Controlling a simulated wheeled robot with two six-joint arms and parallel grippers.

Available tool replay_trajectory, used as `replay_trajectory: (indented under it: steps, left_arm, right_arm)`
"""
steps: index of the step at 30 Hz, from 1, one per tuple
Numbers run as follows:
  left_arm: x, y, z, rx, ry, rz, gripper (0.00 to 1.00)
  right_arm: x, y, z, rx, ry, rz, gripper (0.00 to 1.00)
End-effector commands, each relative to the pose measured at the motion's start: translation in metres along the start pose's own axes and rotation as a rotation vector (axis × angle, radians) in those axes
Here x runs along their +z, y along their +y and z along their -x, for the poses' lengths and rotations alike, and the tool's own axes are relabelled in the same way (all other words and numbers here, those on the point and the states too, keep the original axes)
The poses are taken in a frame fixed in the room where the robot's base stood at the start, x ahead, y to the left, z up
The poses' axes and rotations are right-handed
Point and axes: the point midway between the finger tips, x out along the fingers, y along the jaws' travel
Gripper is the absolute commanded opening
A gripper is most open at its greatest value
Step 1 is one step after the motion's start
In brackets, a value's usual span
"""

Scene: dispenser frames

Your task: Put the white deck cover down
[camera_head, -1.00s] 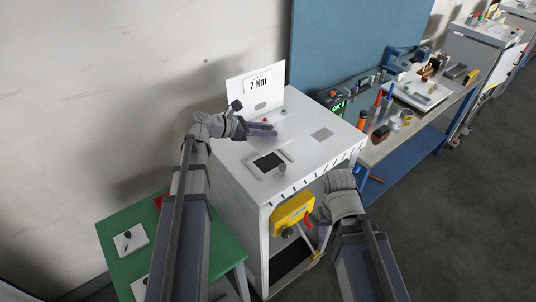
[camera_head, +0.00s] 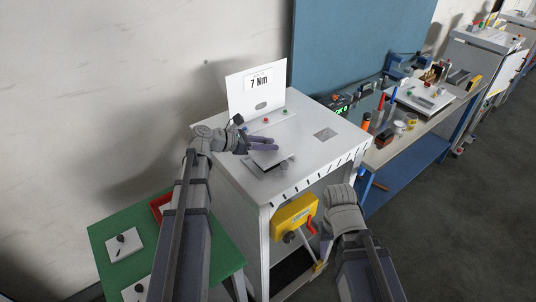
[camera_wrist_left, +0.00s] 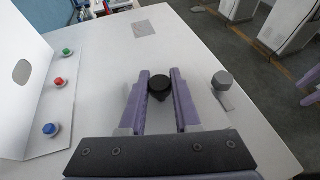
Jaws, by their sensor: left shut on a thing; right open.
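The white deck cover (camera_head: 270,159) is a small pale plate over the dark opening in the white cabinet top (camera_head: 300,165). A dark strip shows along its near edge, and I cannot tell if it touches the deck. My left gripper (camera_head: 268,144) is shut on the cover's black knob. In the left wrist view the knob (camera_wrist_left: 158,84) sits between the purple fingers; the white plate barely stands out from the white top. My right gripper (camera_head: 335,212) is open, beside the cabinet's front at the right; its fingers are mostly hidden.
An upright "7 Nm" panel (camera_head: 257,90) and coloured buttons stand behind the opening. A grey knob (camera_wrist_left: 222,80) is right of the gripper. A yellow box (camera_head: 293,216) sits under the top. A green table (camera_head: 185,240) holds white plates and a red tray. A cluttered bench lies right.

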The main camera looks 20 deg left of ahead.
Motion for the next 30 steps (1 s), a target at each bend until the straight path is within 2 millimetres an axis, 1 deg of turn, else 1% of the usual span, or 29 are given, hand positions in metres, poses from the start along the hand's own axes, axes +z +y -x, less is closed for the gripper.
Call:
replay_trajectory:
  steps: [1,6,8,15,20,21,28,30]
  left_arm:
    - [-0.010,0.000,-0.004,0.000,-0.001,0.000,0.00]
    - [-0.029,0.000,-0.012,0.000,-0.001,0.000,0.00]
    - [-0.031,0.000,-0.013,0.000,-0.001,0.000,0.00]
    - [-0.028,0.000,-0.012,0.000,-0.001,0.000,0.00]
    - [-0.033,0.000,-0.014,0.000,-0.001,0.000,0.00]
    - [-0.031,0.000,-0.013,0.000,0.000,0.000,0.35]
    - [-0.031,0.000,-0.013,0.000,0.000,0.000,0.61]
    - [-0.031,0.000,-0.013,0.000,0.000,0.000,0.61]
  right_arm:
    - [-0.001,-0.001,-0.011,0.000,0.000,0.000,0.50]
    - [-0.002,-0.003,-0.031,0.001,0.000,0.005,0.50]
    - [-0.002,-0.003,-0.033,0.001,0.000,0.006,0.50]
    - [-0.002,-0.003,-0.031,0.001,0.000,0.006,0.50]
    - [-0.002,-0.003,-0.036,0.001,0.000,0.007,0.50]
    - [-0.002,-0.003,-0.034,0.001,0.000,0.007,0.50]
    - [-0.002,-0.003,-0.034,0.001,0.000,0.007,0.50]
    - [-0.002,-0.003,-0.034,0.001,0.000,0.007,0.50]
